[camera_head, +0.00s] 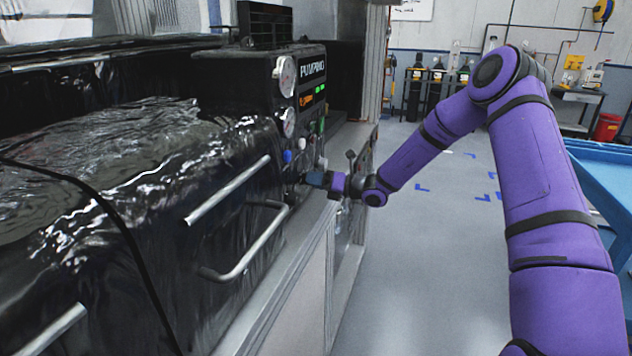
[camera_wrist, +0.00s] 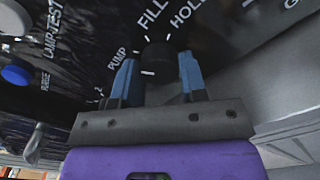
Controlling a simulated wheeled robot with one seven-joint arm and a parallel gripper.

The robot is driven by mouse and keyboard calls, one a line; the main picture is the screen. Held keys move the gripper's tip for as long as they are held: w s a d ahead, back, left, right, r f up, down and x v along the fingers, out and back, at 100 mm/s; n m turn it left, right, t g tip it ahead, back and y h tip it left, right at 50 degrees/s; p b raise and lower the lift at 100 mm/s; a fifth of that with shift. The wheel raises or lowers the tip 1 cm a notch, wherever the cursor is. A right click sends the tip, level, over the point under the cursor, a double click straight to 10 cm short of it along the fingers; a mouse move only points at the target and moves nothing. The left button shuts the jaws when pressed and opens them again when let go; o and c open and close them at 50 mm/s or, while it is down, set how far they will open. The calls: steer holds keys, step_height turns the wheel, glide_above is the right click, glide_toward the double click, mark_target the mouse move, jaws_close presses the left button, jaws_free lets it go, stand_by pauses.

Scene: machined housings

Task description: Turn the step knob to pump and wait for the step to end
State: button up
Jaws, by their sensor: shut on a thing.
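The step knob (camera_wrist: 157,57) is a dark round knob in the wrist view, with a short white mark on its near side. Labels PUMP, FILL and HOLD are printed around it, with PUMP at its left. My gripper (camera_wrist: 157,75) has its two blue fingers on either side of the knob, shut on it. In the head view my gripper (camera_head: 314,178) reaches the front of the dark control panel, and the knob is hidden there. The panel's display (camera_head: 312,67) reads PUMPING, with orange and green lit indicators below it.
Two round gauges (camera_head: 285,76) sit on the panel's left. A blue button (camera_wrist: 15,76) and a white one (camera_wrist: 13,18) lie left of the knob. Metal handles (camera_head: 228,190) stick out from the black-wrapped machine. The floor (camera_head: 430,240) to the right is clear; a blue table (camera_head: 610,190) stands beyond.

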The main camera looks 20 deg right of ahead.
steer(key=shift+m, duration=0.6)
steer(key=o, duration=0.9)
steer(key=shift+d, duration=0.1)
steer(key=v, duration=1)
steer(key=shift+s+d, duration=0.2)
steer(key=shift+d, duration=0.1)
